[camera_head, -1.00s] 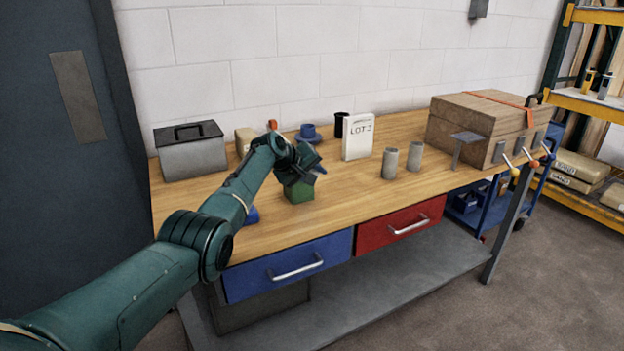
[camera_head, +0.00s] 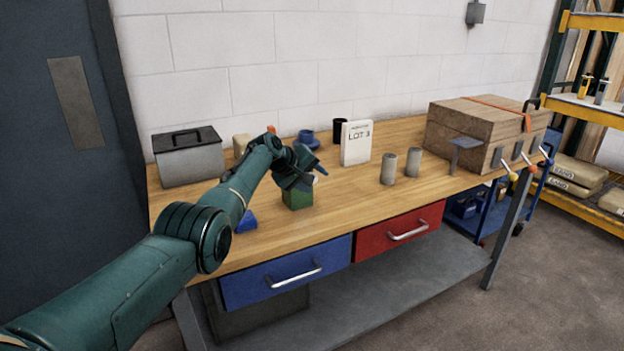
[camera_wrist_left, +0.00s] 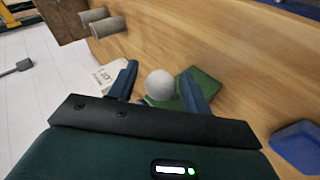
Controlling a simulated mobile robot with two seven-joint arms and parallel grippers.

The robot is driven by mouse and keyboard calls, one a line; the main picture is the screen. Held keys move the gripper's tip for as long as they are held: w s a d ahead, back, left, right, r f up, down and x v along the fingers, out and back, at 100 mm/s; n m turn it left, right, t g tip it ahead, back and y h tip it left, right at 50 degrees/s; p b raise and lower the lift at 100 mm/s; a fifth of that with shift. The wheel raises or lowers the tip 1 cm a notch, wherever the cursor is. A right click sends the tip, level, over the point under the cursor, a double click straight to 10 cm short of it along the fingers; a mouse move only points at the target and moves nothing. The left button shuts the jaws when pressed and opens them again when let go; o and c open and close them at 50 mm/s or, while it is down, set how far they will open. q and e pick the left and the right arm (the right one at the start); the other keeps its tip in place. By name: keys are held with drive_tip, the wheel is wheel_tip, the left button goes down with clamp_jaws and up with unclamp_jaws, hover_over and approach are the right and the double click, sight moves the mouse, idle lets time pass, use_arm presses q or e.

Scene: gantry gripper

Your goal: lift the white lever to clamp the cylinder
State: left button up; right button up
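A green block (camera_head: 298,198) stands on the workbench, and it also shows in the left wrist view (camera_wrist_left: 205,88). A white ball knob (camera_wrist_left: 160,85) shows at the block; any lever stem below it is hidden. My left gripper (camera_head: 313,177) is just above the block. In the left wrist view its two blue fingers are spread, with the white knob between them and gaps at the sides; I cannot tell whether they touch it. Two grey cylinders stand upright to the right, one nearer (camera_head: 388,168) and one farther right (camera_head: 413,162). My right gripper is out of view.
A sign card (camera_head: 356,143) and a black cup (camera_head: 340,131) stand behind. A grey toolbox (camera_head: 188,160) is at the left, a wooden crate (camera_head: 478,128) at the right. A blue piece (camera_head: 246,222) lies near my forearm. The front right of the bench top is clear.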

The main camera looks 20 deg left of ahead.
use_arm(q)
drive_tip(key=shift+a+r, duration=0.1)
drive_tip(key=shift+s+a+r+p, duration=0.2)
drive_tip(key=shift+s+r+p, duration=0.15)
drive_tip(key=shift+p, duration=0.15)
drive_tip(key=v, duration=1.2)
drive_tip(key=shift+p, duration=0.3)
drive_tip(key=shift+d+f, duration=0.1)
